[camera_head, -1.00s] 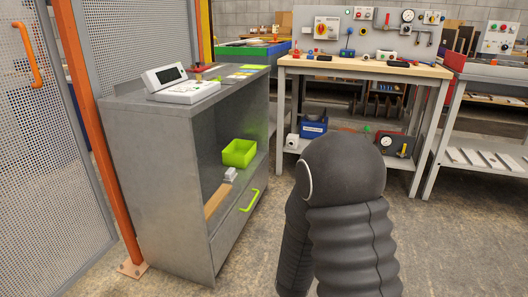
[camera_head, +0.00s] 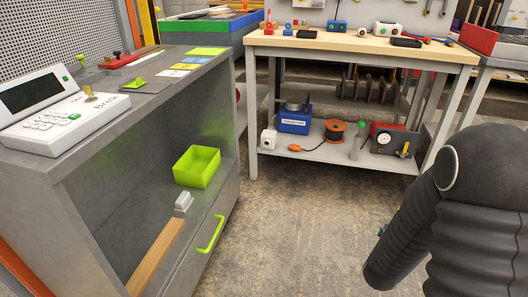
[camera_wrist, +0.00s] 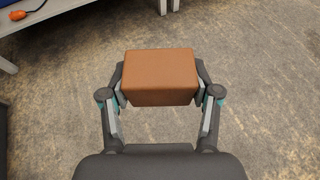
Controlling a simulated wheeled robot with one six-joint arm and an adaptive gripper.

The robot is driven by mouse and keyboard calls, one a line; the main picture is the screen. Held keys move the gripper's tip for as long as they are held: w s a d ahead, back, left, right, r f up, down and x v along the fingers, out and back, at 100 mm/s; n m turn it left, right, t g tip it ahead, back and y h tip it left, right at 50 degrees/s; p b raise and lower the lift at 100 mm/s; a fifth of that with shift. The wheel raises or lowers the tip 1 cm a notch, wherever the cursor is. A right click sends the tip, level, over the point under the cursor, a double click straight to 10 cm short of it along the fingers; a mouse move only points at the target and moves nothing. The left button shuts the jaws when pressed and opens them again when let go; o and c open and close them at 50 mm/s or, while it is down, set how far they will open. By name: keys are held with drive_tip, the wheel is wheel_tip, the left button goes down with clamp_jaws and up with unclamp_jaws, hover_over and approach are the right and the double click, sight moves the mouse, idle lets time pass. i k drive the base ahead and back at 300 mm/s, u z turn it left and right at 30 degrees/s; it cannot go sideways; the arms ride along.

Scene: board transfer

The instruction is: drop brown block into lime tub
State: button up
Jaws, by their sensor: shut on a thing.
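In the wrist view my gripper (camera_wrist: 160,92) is shut on the brown block (camera_wrist: 160,75), with a finger against each side. The block is held above the bare floor. The head view shows my dark arm at the right, but the gripper and block are hidden there. The lime tub (camera_head: 197,167) stands on the shelf inside the open grey cabinet, left of my arm. Its top is open, and the inside that shows looks empty.
A white object (camera_head: 183,202) and a wooden strip (camera_head: 157,254) lie on the shelf in front of the tub. A lime handle (camera_head: 211,235) sticks out of the cabinet's drawer. The workbench (camera_head: 350,43) stands behind. The floor (camera_head: 290,215) between is clear.

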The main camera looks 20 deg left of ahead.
sight(204, 169)
drive_tip(key=u, duration=0.35)
drive_tip(key=i, duration=0.85)
drive_tip(key=u, duration=1.6)
drive_tip(key=i, duration=0.95)
drive_tip(key=u, duration=0.15)
